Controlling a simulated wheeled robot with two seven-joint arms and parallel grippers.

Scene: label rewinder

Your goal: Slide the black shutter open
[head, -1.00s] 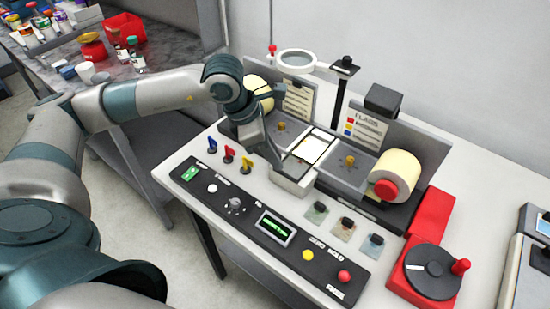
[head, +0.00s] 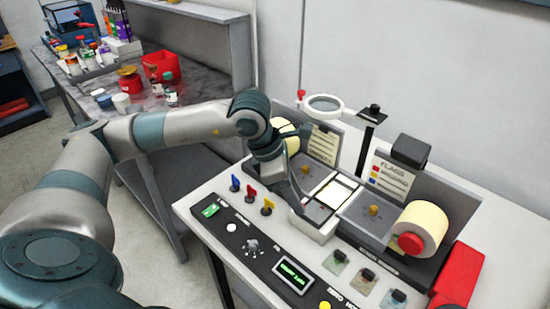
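The label rewinder stands on a light table in the head view. Between its two reel bays is a bright white window (head: 337,193) with a dark edge around it. A grey plate (head: 318,212) lies at its near end, on top of a pale box. I cannot clearly make out the black shutter; only thin dark edges show by the window. My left gripper (head: 297,203) points down at the left side of the window and box. Its fingers are dark and seen side-on, so their gap and any contact are hidden. My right gripper is not in view.
A magnifier (head: 323,105) and a black-topped post (head: 372,126) stand behind the window. A cream roll with a red hub (head: 411,243) is at right. Blue, red and yellow levers (head: 252,196) stand left of the gripper. The control panel (head: 262,262) runs along the front.

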